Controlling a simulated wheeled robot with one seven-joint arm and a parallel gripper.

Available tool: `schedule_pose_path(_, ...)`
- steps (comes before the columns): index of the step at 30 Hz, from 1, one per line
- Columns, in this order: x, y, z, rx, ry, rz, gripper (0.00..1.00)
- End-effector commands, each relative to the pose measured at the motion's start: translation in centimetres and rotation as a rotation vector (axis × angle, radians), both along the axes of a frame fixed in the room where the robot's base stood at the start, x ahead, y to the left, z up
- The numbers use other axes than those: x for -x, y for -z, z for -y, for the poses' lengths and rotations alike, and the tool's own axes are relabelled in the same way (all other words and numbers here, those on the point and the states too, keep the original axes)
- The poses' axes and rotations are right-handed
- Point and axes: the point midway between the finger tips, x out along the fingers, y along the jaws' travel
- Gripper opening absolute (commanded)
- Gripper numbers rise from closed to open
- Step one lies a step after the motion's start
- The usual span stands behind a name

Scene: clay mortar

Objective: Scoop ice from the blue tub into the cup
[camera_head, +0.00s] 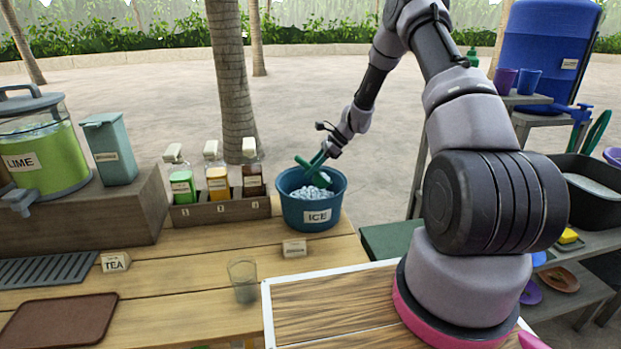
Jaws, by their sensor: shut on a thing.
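The blue tub (311,211) labelled ICE stands near the far right edge of the wooden counter and holds pale ice (312,193). My gripper (322,156) is above the tub and shut on the green scoop (308,168). The scoop is tilted down into the tub's opening; its lower end is at the ice, and I cannot tell whether it carries any. A clear cup (243,280) stands upright on the counter, nearer and to the left of the tub. It looks empty.
A wooden rack (221,211) with several bottles stands just left of the tub. A small label block (294,248) sits between tub and cup. A brown tray (60,321), a TEA sign (115,262) and a lime dispenser (40,150) are at left. Counter around the cup is mostly clear.

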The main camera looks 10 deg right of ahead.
Motion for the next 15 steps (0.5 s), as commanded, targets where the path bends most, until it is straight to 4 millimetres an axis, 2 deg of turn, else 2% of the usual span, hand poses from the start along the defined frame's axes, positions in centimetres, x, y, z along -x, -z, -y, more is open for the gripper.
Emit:
schedule_pose_path(8,0.0,-2.9,0.0,0.001,-0.002,0.003,0.00)
schedule_pose_path(15,-0.1,-4.6,-1.5,0.187,-0.008,-0.008,0.00)
